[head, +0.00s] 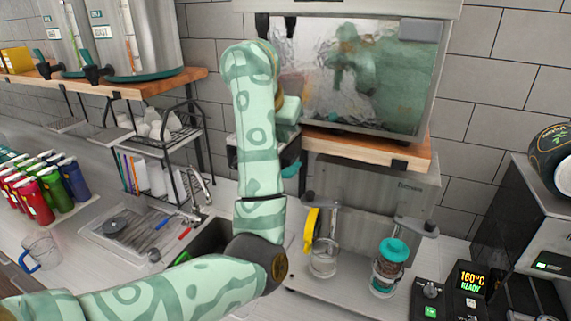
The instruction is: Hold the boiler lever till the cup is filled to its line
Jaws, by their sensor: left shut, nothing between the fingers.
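A steel boiler (405,195) stands under the wooden shelf, with two dark spout fittings on its front. A yellow lever (311,231) hangs at the left fitting. A clear cup (323,262) stands below it; its fill line and level are too small to tell. My right gripper is out of view.
The wooden shelf (370,150) carries a shiny glass-fronted machine (360,75) above the boiler.

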